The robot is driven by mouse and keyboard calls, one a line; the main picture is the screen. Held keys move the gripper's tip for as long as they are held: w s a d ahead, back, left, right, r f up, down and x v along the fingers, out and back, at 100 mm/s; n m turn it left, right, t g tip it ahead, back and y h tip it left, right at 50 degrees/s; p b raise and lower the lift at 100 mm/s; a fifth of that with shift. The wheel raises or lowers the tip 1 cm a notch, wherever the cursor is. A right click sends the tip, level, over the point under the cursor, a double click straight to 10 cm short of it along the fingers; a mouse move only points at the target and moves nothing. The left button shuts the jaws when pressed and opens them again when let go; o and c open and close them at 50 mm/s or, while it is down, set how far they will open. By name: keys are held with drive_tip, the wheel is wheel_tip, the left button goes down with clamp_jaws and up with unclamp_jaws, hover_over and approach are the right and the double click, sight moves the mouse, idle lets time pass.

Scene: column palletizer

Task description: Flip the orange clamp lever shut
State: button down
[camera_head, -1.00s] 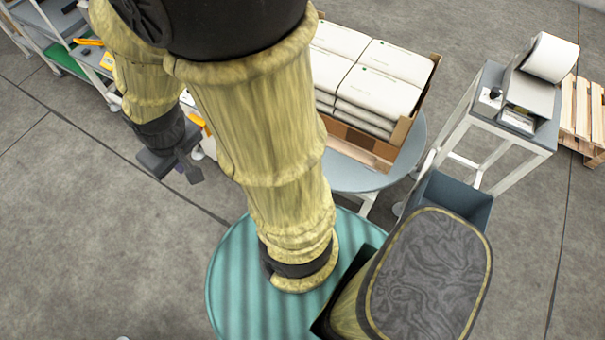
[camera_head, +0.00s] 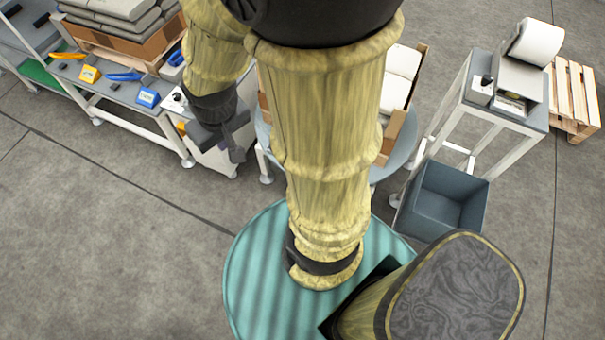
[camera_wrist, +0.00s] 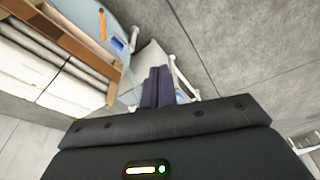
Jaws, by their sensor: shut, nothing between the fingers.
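An orange lever (camera_wrist: 102,25) stands out at the edge of the round grey-blue table in the wrist view, upper left of my fingers and apart from them. A small orange bit (camera_head: 182,127) shows beside my gripper in the head view, mostly hidden by it; I cannot tell if it is the same lever. My gripper (camera_wrist: 158,88) is shut and empty, its dark fingers together above a pale surface. In the head view my gripper (camera_head: 238,153) hangs over the white cabinet, left of the round table.
A carton of white sacks (camera_wrist: 58,72) is on the round table (camera_wrist: 88,10). A bench (camera_head: 125,92) with blue and yellow items is at the left. A dark blue bin (camera_head: 440,200) and a printer stand (camera_head: 507,112) are at the right. Open floor lies in front left.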

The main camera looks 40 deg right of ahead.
drive_tip(key=w+d+f+n+g+h+b, duration=0.2)
drive_tip(key=f+b, duration=0.6)
drive_tip(key=f, duration=0.9)
drive_tip(key=w+d+f+n+g+h+b, duration=0.2)
drive_tip(key=w+d+f+n+b, duration=0.4)
drive_tip(key=f, duration=1.1)
drive_tip(key=w+d+f+n+g+h+b, duration=0.2)
drive_tip(key=w+d+f+n+h+b, duration=0.2)
drive_tip(key=d+f+b, duration=0.3)
wheel_tip(320, 180, down, 10)
drive_tip(key=b, duration=0.4)
drive_tip(key=shift+w+d+f+n+g, duration=0.25)
drive_tip(key=shift+d+n+g, duration=0.05)
drive_tip(key=shift+f, duration=0.1)
drive_tip(key=s+d+r+b+x, duration=0.1)
drive_tip(key=d+r+b+x, duration=0.1)
drive_tip(key=x, duration=1)
drive_tip(key=shift+s+d+f+b, duration=0.15)
drive_tip(key=shift+s+f+b, duration=0.05)
drive_tip(key=shift+b, duration=0.25)
drive_tip(key=shift+s, duration=0.1)
